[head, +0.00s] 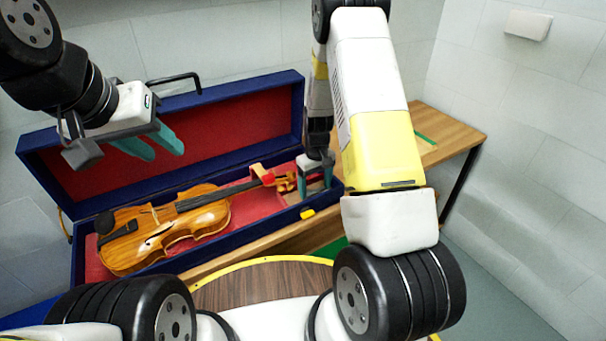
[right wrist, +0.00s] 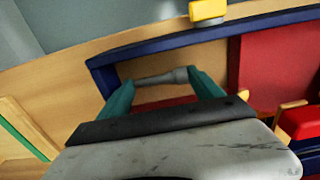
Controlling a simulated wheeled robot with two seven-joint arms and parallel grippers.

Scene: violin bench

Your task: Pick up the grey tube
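The grey tube (right wrist: 160,77) lies in the right end compartment of the blue violin case (right wrist: 150,48). In the right wrist view it runs crosswise between my right fingertips, its thicker end close to the right finger. My right gripper (right wrist: 158,84) has its teal fingers spread wide; whether they touch the tube I cannot tell. In the head view my right gripper (head: 316,181) reaches down into the case's right end, and I cannot make out the tube there. My left gripper (head: 155,144) is open and empty above the case, before its raised lid.
A violin (head: 165,230) lies in the red-lined case, its scroll just left of my right gripper. A small red block (head: 268,179) sits by the neck. A yellow latch (head: 307,213) is on the case's front. The wooden bench (head: 450,131) is mostly clear at right.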

